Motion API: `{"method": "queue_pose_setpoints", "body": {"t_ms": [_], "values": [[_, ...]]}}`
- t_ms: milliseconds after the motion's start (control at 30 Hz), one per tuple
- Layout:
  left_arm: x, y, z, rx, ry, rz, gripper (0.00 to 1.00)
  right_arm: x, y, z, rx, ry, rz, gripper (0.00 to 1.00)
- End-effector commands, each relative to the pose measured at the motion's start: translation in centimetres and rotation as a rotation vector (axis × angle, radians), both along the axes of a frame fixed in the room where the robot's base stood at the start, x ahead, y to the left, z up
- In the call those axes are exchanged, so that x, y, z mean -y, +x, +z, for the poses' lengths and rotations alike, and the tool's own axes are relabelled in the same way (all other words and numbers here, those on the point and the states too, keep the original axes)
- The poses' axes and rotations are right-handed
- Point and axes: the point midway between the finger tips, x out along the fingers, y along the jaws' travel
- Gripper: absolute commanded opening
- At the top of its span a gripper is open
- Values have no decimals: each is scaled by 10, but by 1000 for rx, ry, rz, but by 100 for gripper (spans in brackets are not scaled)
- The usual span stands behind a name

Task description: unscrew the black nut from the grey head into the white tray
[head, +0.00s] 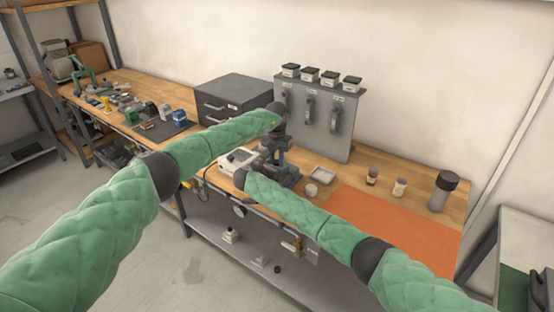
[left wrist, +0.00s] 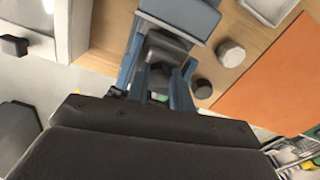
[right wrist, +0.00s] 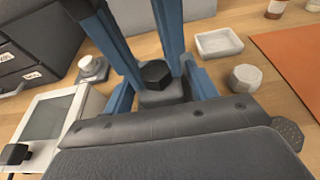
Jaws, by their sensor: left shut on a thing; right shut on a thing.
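The black nut (right wrist: 156,73) sits on top of the grey head (right wrist: 163,96) in the right wrist view. My left gripper (head: 274,137) reaches down from above, its long blue fingers on either side of the nut, shut on it. My right gripper (head: 275,163) comes in lower, its blue fingers at the sides of the grey head, shut on it. In the left wrist view the nut (left wrist: 160,79) is partly hidden between the fingers. The white tray (right wrist: 219,43) is empty on the bench, beside the grippers; it also shows in the head view (head: 322,174).
A pale hexagonal piece (right wrist: 245,78) stands near the tray. A white device with a screen (right wrist: 45,120) is left of the grippers. The orange mat (head: 385,222) on the right is clear.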

Motion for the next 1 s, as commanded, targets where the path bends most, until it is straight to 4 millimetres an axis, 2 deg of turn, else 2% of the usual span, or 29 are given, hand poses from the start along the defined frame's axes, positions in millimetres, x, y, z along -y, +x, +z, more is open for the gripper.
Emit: {"method": "queue_pose_setpoints", "body": {"t_ms": [33,1000], "values": [[1,-1,-1,0,-1,67,0,-6,-1,2,2,5,7,0],[4,-1,1,-4,-2,1491,0,-6,-1,2,2,4,8,0]]}}
